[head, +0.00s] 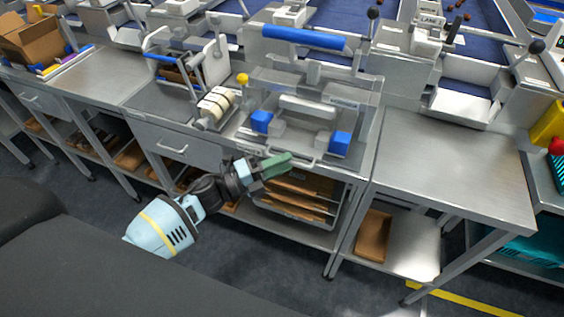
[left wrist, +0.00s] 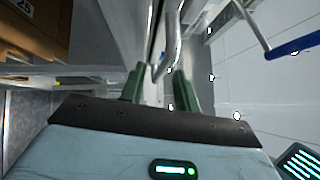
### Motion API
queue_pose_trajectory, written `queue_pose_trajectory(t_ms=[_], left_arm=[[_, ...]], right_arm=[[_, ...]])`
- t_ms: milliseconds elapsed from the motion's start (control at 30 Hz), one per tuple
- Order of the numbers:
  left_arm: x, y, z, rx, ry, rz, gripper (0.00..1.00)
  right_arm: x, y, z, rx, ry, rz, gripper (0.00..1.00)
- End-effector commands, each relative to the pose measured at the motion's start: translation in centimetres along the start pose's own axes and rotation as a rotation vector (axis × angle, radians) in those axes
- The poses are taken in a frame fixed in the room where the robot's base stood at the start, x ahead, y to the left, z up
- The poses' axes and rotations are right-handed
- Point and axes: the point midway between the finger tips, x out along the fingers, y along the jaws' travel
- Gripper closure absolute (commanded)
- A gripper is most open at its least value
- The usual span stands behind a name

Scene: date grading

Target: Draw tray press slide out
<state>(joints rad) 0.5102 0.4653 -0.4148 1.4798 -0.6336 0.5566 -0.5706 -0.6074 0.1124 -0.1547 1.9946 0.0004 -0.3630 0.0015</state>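The press (head: 318,105) stands on the steel bench, with two blue blocks (head: 261,121) at its front. Its tray slide has a metal bar handle along the front edge, partly hidden by my gripper in the head view. My left gripper (head: 277,165) is at that front edge, with its green fingers pointing right. In the left wrist view, the metal handle bar (left wrist: 170,45) runs between the two green fingertips (left wrist: 158,84). The fingers stand apart, and a gap shows beside the bar. My right gripper is not in view.
Under the bench is a rack of brown trays (head: 297,190). A drawer (head: 175,146) is left of my gripper. A bare steel table (head: 450,165) lies to the right. A long blue lever grip (head: 305,37) is above the press. The floor in front is open.

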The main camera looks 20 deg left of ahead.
Motion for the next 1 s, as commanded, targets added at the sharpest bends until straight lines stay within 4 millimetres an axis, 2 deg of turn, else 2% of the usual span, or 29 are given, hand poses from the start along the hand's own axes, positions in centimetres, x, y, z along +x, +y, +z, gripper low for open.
queue_pose_trajectory(t_ms=[333, 600, 1000], left_arm=[[0.51, 0.05, -0.08, -0.001, 0.001, 0.000, 0.68], [0.48, 0.04, -0.06, -0.001, 0.001, 0.000, 1.00], [0.47, 0.04, -0.05, -0.001, 0.000, 0.001, 1.00]], right_arm=[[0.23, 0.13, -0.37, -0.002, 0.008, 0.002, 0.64], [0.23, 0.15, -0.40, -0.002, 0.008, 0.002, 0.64], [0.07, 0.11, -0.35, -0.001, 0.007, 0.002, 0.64]])
